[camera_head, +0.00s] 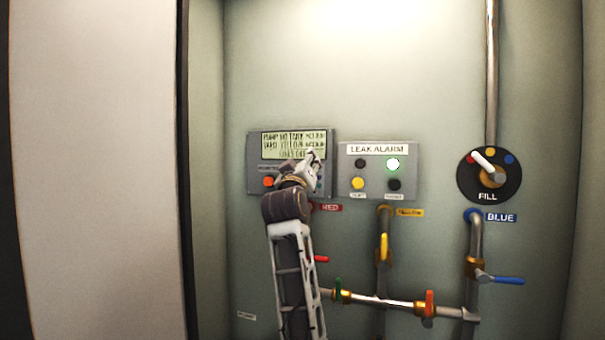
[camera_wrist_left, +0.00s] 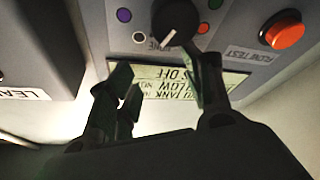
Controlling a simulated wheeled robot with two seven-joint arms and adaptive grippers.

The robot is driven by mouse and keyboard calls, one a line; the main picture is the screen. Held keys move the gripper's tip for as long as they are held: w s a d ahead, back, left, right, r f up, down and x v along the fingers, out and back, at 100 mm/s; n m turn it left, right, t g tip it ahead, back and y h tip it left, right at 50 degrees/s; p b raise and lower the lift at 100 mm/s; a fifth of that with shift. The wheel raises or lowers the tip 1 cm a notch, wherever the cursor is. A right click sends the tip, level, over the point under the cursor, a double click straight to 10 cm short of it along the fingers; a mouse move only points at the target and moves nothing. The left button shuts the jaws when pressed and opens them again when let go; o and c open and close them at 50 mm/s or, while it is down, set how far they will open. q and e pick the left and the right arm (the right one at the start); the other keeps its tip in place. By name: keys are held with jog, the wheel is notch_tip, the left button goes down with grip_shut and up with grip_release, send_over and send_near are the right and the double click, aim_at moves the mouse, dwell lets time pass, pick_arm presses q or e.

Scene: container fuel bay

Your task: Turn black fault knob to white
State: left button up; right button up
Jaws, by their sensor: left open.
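The black knob (camera_wrist_left: 175,20) sits on the grey display panel (camera_head: 255,180), left of the leak alarm box. In the left wrist view the panel appears upside down. The knob's white mark sits on its lower-left edge there. In the head view my left gripper (camera_head: 314,158) hides the knob. My right gripper is out of view.
An orange button (camera_wrist_left: 285,33) is near the knob. Further right is the fill dial (camera_head: 488,175). Pipes with colored valve handles (camera_head: 500,280) run below.

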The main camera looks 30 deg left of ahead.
pick_arm(q)
jog(key=shift+r, duration=2.3)
jog(key=shift+f, duration=0.15)
